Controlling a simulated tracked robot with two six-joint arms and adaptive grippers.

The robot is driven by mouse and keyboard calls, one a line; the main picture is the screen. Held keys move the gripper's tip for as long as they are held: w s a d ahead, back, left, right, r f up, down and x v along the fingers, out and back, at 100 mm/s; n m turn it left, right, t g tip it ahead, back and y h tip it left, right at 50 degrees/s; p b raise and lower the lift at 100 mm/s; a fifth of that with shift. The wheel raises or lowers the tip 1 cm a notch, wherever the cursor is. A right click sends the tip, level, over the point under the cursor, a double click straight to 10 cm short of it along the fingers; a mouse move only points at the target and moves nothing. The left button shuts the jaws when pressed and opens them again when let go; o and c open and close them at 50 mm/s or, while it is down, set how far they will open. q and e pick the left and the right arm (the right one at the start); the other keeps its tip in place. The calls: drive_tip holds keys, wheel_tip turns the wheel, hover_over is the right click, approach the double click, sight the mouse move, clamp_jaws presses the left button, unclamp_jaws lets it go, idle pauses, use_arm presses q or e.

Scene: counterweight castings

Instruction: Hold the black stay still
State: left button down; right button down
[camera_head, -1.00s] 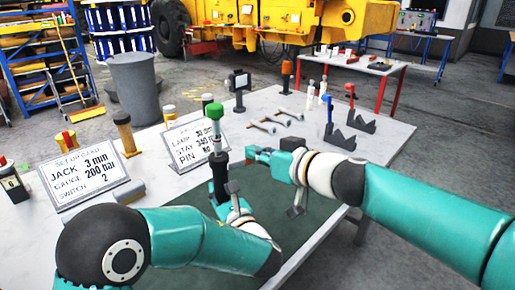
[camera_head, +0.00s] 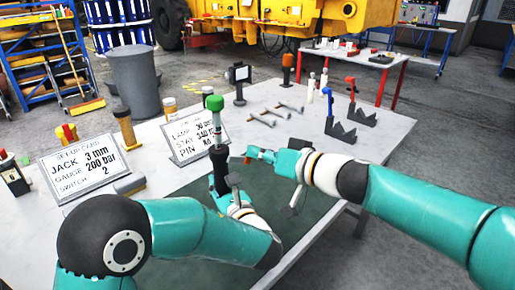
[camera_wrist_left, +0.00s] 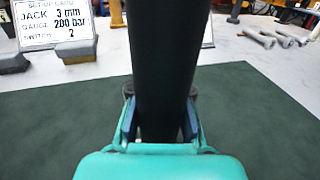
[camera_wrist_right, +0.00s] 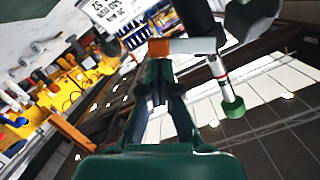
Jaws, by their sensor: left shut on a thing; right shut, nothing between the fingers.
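The black stay (camera_head: 219,184) stands upright over the dark green mat (camera_head: 309,204), with a thinner rod and a green knob (camera_head: 214,102) at its top. My left gripper (camera_head: 222,197) is shut around the stay low on its body. In the left wrist view the black stay (camera_wrist_left: 160,65) rises between the two fingers; its top is out of frame. My right gripper (camera_head: 262,155) is shut and empty, to the right of the stay. An orange piece (camera_wrist_right: 159,47) lies just beyond its fingertips, joined to a grey bar reaching toward the stay. I cannot tell whether the fingers touch it.
Two printed cards (camera_head: 80,165) (camera_head: 195,137) stand at the left and behind the stay. Several grey bolts (camera_head: 275,114) lie at the back, and dark V-shaped blocks (camera_head: 341,133) stand on the right. A lamp-like post (camera_head: 239,85) stands at the rear edge.

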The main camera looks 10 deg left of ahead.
drive_tip(key=f+m, duration=0.1)
drive_tip(key=m, duration=0.1)
drive_tip(key=f+m+y, duration=0.1)
drive_tip(key=m, duration=0.1)
drive_tip(key=shift+s+a+f+g, duration=0.2)
drive_tip(key=shift+f+g, duration=0.15)
drive_tip(key=shift+g, duration=0.05)
drive_tip(key=shift+s+a+f+m+y, duration=0.15)
drive_tip(key=shift+m+y, duration=0.1)
drive_tip(key=shift+m, duration=0.4)
drive_tip(key=shift+d+f+m+y, duration=0.15)
drive_tip(key=shift+m+y, duration=0.1)
drive_tip(key=shift+m, duration=0.4)
drive_tip(key=shift+a, duration=0.1)
drive_tip(key=s+d+r, duration=0.1)
drive_tip(key=d+r, duration=0.1)
drive_tip(key=d, duration=0.9)
drive_tip(key=shift+r, duration=0.4)
drive_tip(key=c, duration=1.9)
unclamp_jaws()
drive_tip(key=shift+d, duration=0.1)
